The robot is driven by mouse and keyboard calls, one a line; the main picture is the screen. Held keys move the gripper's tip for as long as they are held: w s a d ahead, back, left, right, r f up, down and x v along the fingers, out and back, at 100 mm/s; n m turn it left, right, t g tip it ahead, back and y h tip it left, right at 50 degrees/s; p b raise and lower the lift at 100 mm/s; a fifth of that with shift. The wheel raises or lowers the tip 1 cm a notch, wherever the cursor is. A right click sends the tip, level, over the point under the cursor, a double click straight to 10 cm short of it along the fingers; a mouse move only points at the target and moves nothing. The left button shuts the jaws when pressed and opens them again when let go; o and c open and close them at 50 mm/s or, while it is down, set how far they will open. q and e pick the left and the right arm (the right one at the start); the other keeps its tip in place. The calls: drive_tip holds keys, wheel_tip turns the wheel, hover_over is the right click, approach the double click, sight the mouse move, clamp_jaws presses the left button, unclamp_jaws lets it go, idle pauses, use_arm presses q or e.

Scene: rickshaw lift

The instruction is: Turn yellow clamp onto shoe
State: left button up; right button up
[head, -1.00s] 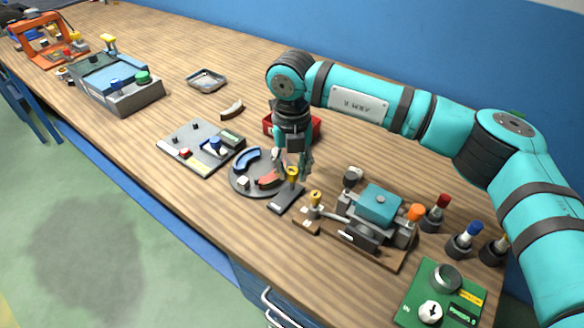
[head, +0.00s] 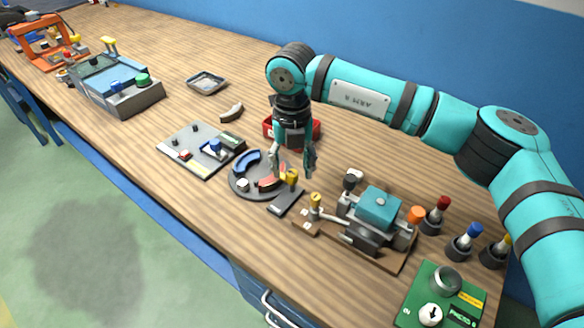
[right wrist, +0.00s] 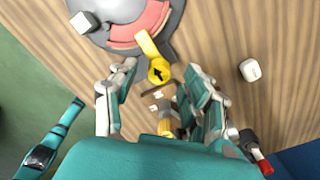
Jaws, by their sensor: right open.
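The yellow clamp (head: 291,176) stands on a dark block beside a round grey plate (head: 238,186). In the right wrist view the clamp's knob (right wrist: 159,71) carries a black arrow, and its yellow arm points to the red shoe (right wrist: 137,26). The arm's tip appears to overlap the shoe's near edge; contact is not clear. The red shoe also shows in the head view (head: 267,184), near a blue shoe (head: 247,160). My right gripper (head: 293,174) is open and empty around and above the clamp, its fingers (right wrist: 158,93) apart. My left gripper is out of view.
A vise-like fixture (head: 378,210) with a second yellow knob (head: 315,201) stands close on the right. A red bin (head: 272,127) is behind the gripper, and a grey panel board (head: 195,150) lies left of the plate. The table front is mostly clear.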

sight(292, 172)
wheel_tip(292, 172, up, 11)
drive_tip(key=shift+f, duration=0.2)
idle(0.4)
